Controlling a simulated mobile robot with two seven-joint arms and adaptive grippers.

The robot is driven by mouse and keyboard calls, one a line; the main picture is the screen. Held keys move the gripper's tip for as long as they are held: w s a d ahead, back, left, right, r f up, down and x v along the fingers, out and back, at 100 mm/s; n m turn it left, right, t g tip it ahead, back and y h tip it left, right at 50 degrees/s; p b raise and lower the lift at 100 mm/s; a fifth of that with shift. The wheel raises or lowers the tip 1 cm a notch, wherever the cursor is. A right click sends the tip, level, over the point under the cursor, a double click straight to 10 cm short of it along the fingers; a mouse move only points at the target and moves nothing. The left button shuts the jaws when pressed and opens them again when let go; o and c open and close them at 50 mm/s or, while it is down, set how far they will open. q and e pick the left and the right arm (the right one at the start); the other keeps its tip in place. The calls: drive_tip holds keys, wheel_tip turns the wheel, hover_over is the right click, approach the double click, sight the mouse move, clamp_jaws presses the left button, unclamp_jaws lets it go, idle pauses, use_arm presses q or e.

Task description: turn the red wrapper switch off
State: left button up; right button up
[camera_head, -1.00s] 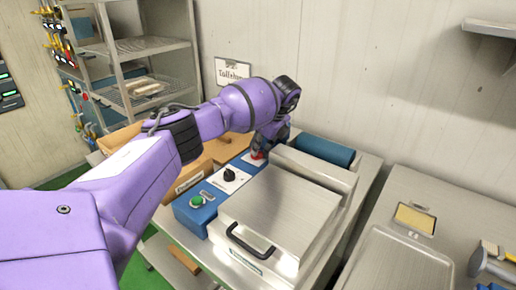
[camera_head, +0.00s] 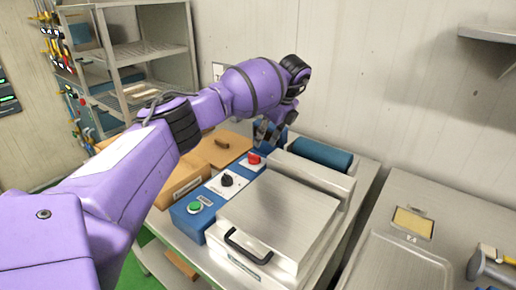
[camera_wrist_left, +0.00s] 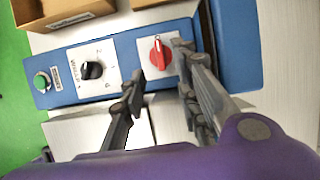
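The red wrapper switch (camera_head: 253,159) sits on a white plate at the far end of the blue control panel. In the left wrist view the red switch (camera_wrist_left: 157,54) is a knob whose bar runs nearly up and down in the picture. My left gripper (camera_head: 268,136) is above and slightly behind the switch, apart from it. In the left wrist view its two fingers (camera_wrist_left: 157,64) are spread and empty, one on each side of the knob in the picture. My right gripper is not in view.
On the same panel are a black dial (camera_head: 227,180) and a green button (camera_head: 194,207). The steel wrapper machine (camera_head: 275,215) with its black handle is right of the panel, with a blue roll (camera_head: 322,153) behind. Cardboard boxes (camera_head: 180,178) stand on the left.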

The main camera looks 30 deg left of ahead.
use_arm(q)
drive_tip(key=v, duration=0.4)
idle(0.5)
